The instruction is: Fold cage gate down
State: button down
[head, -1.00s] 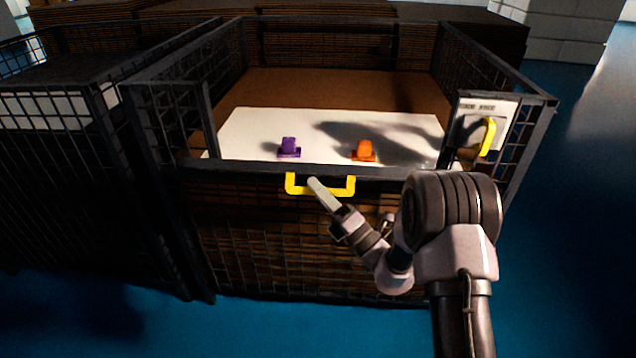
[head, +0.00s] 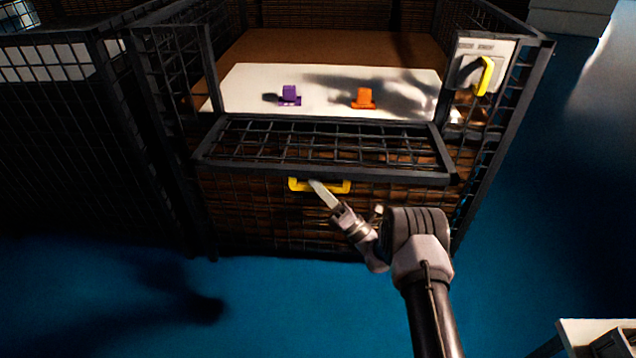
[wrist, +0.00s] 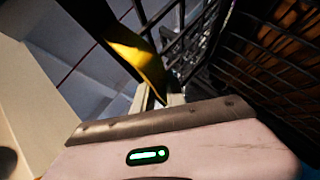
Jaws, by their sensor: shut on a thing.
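The cage gate (head: 318,126) is a black wire-mesh panel on the front of the cage. It is tilted outward toward me, partly folded, with its upper frame bar lowest and nearest. A yellow handle (head: 298,186) is fixed to that bar. My gripper (head: 318,188) is shut on the yellow handle, near its middle. In the wrist view the yellow handle (wrist: 140,58) passes at the fingers, with the mesh beside it. The fingertips are partly hidden there.
Inside the cage, a purple piece (head: 290,95) and an orange piece (head: 364,98) stand on a white board (head: 330,78). A panel with a yellow lever (head: 485,76) hangs at the right. Another cage (head: 60,150) adjoins at left. Blue floor (head: 280,310) in front is clear.

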jog(key=shift+f, duration=0.15)
jog(key=c, duration=1.4)
grip_release()
jog(key=shift+o, duration=0.2)
jog(key=shift+d, duration=0.1)
jog(key=p+v, duration=0.4)
jog(key=v, duration=1.3)
jog(key=shift+d+f, duration=0.1)
jog(key=shift+d, duration=0.05)
